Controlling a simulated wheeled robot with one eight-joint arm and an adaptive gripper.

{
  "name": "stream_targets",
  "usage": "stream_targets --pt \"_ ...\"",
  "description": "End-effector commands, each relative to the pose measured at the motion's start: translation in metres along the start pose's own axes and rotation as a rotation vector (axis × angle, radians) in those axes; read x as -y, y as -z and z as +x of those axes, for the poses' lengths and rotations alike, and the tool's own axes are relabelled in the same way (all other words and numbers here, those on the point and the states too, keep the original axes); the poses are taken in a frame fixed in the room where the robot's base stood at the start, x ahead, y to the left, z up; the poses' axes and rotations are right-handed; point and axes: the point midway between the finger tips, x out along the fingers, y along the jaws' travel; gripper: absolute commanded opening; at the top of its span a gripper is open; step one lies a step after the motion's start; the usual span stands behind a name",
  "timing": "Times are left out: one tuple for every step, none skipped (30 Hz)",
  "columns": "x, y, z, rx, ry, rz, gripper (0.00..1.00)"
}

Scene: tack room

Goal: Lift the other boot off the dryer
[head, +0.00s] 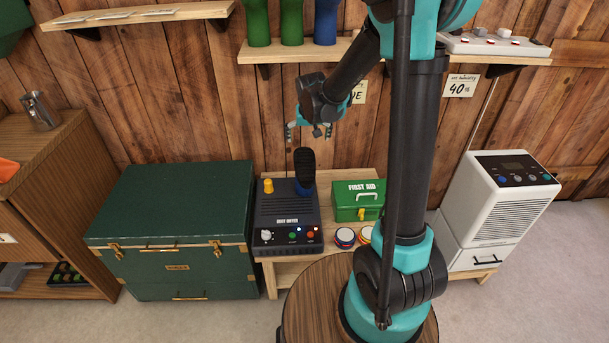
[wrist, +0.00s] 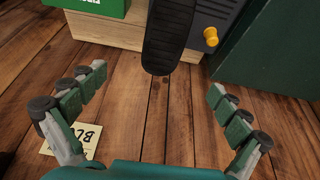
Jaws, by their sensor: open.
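The boot dryer (head: 283,218) is a dark box with knobs on a low wooden bench. One boot (head: 304,170) sits upside down on its right side, with its black sole showing and a bit of blue below. The yellow peg (head: 268,186) on the left is bare. My gripper (head: 308,131) is open and empty above the boot, near the wall. In the wrist view, the black sole (wrist: 168,35) shows beyond and between the open fingers (wrist: 157,80), apart from them. The yellow peg (wrist: 211,37) is beside it. The rest of the boot is mostly hidden.
A green first aid box (head: 357,200) and round tins (head: 345,237) stand right of the dryer on the bench (head: 270,281). A large green trunk (head: 172,230) is on the left, a white dehumidifier (head: 497,205) on the right. Above, a shelf (head: 276,52) holds green and blue boots.

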Motion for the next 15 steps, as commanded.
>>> stream_targets --pt "0.006 0.005 0.004 -0.001 0.001 -0.002 1.00" --pt "0.008 0.008 0.006 -0.001 0.001 -0.001 1.00" --pt "0.010 0.010 0.008 -0.001 0.001 0.000 1.00" --pt "0.011 0.010 0.010 -0.001 0.001 0.000 1.00" --pt "0.011 0.011 0.012 -0.002 0.001 0.000 1.00" --pt "0.011 0.012 0.015 -0.002 0.000 0.001 1.00" --pt "0.011 0.012 0.018 -0.002 0.000 0.001 1.00" --pt "0.011 0.012 0.022 -0.002 0.000 0.001 1.00" --pt "0.011 0.011 0.028 -0.002 0.000 0.001 1.00" --pt "0.011 0.012 0.033 -0.002 0.000 0.001 1.00" --pt "0.011 0.011 0.038 -0.002 0.000 0.001 1.00" --pt "0.011 0.012 0.044 -0.002 0.000 0.001 1.00" --pt "0.011 0.012 0.049 -0.002 0.000 0.000 1.00" --pt "0.011 0.011 0.054 -0.002 0.000 0.000 1.00" --pt "0.010 0.011 0.060 -0.002 0.000 0.000 1.00"
